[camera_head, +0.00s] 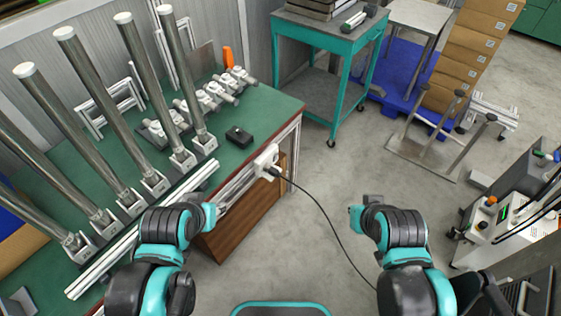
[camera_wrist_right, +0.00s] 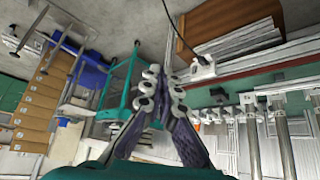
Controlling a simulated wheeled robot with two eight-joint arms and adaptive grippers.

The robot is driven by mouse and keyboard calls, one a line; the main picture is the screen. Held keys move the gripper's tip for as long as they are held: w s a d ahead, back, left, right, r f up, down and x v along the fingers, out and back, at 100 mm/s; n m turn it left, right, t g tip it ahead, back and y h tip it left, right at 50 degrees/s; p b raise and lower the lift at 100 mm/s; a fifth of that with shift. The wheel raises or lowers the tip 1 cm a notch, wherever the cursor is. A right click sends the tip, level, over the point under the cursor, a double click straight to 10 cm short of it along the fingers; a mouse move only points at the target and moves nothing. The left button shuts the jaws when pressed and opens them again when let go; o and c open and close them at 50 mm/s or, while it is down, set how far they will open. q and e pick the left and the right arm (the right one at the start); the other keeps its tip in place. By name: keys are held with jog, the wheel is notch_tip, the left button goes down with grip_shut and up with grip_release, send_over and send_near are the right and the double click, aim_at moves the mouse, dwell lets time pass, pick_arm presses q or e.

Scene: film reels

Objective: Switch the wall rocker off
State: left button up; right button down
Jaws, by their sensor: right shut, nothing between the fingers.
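I cannot make out a wall rocker for certain in either view. A white box (camera_head: 266,160) with a black plug and cable sits on the end of the green workbench. It also shows in the right wrist view (camera_wrist_right: 203,69), to the right of my fingertips and apart from them. My right gripper (camera_wrist_right: 165,76) is shut and empty, with its fingers close together in free space. In the head view only links of my two arms show. My left gripper is not visible.
The green workbench (camera_head: 262,112) at left bears metal posts, clamps and a small black box (camera_head: 239,137). A teal cart (camera_head: 335,45) stands behind. Cardboard boxes (camera_head: 462,65) and a metal stand (camera_head: 425,150) are at right. A black cable (camera_head: 325,215) crosses the otherwise clear middle floor.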

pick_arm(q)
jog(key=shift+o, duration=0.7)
pick_arm(e)
jog(key=w+a+f+m+y, duration=0.25)
jog(key=w+m, duration=0.45)
jog(key=w, duration=0.4)
jog(key=w+a+f+m+y, duration=0.25)
jog(key=w+m, duration=0.45)
jog(key=w, duration=0.5)
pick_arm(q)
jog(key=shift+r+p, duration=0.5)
pick_arm(e)
jog(key=w+a+f+m+y, duration=0.1)
jog(key=w+f+m, duration=0.3)
jog(key=f, duration=0.5)
jog(key=w+a+f+m+y, duration=0.2)
jog(key=w+f+m, duration=0.3)
jog(key=f, duration=0.5)
jog(key=shift+m+g+y, duration=0.3)
jog(key=shift+m+y, duration=0.1)
jog(key=shift+m, duration=0.7)
jog(key=shift+w, duration=0.1)
